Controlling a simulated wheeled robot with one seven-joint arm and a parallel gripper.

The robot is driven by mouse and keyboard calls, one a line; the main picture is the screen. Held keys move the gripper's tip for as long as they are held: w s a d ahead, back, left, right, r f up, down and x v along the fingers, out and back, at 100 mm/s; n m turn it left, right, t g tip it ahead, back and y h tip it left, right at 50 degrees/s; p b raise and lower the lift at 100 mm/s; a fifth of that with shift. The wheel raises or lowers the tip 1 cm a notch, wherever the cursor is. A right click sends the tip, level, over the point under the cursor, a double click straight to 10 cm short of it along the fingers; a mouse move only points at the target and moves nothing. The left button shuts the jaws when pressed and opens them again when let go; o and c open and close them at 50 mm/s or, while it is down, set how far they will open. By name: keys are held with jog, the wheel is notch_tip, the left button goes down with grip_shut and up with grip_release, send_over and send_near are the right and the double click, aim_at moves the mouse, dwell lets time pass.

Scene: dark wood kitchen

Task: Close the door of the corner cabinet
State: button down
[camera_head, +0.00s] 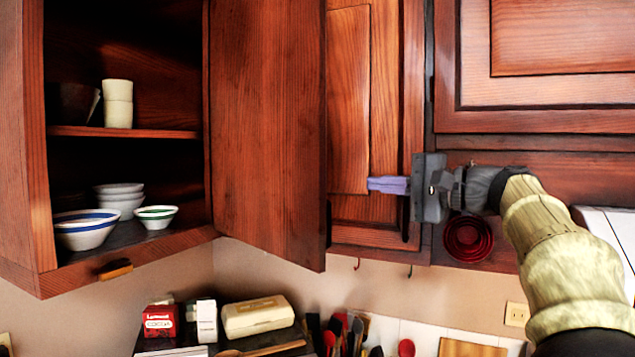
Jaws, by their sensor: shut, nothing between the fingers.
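The corner cabinet (35,190) at the left stands open, with its shelves showing. Its reddish wood door (265,130) stands swung out from the right side of the opening, and its free edge is toward the right. My gripper (372,185) is to the right of that free edge, in front of the neighbouring cabinet door. Its pale purple fingers are shut, hold nothing and point left. A gap shows in the picture between the fingertips and the open door's edge. How far apart they are in depth I cannot tell.
A neighbouring cabinet door (348,100) is behind my gripper. Below are a red box (160,321), a cream container (257,316) and several utensils. A red round object (468,238) is beneath my wrist.

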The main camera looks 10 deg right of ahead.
aim_at(317, 183)
jog(key=w+a+p, duration=0.1)
jog(key=a+p, duration=0.1)
jog(key=a, duration=0.1)
jog(key=w+a+p, duration=0.2)
jog(key=a, duration=0.2)
jog(key=w+a+p, duration=0.1)
jog(key=a+p, duration=0.1)
jog(key=a, duration=0.1)
jog(key=shift+w+a, duration=0.3)
jog(key=shift+w, duration=0.05)
jog(key=shift+w+f, duration=0.1)
jog(key=shift+w, duration=0.05)
jog(key=shift+a, duration=0.15)
